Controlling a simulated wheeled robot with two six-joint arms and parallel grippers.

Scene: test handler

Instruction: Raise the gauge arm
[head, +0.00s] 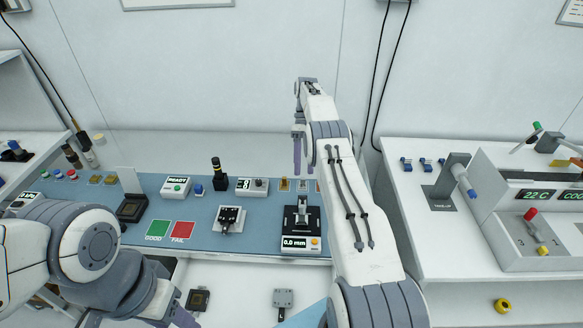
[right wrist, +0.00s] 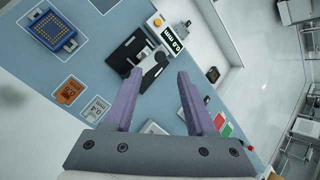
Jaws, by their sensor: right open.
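The gauge (head: 289,226) is a black block on a white base with a 0.0 mm display and an orange button, at the front edge of the blue bench mat. Its small grey arm (head: 303,203) stands out at the top; I cannot tell whether it is raised. My right gripper (head: 298,170) points down above the mat, behind the gauge. In the right wrist view the open, empty fingers (right wrist: 159,75) lie apart from the gauge (right wrist: 128,54), which is beyond their tips. My left gripper (head: 183,318) is low at the bottom left, mostly hidden by its arm.
Left of the gauge stand a black fixture on a white plate (head: 229,220), the green GOOD pad (head: 158,229) and red FAIL pad (head: 183,231). A READY box (head: 176,187) and a small display box (head: 251,187) stand behind. A right-hand bench (head: 415,215) holds more equipment.

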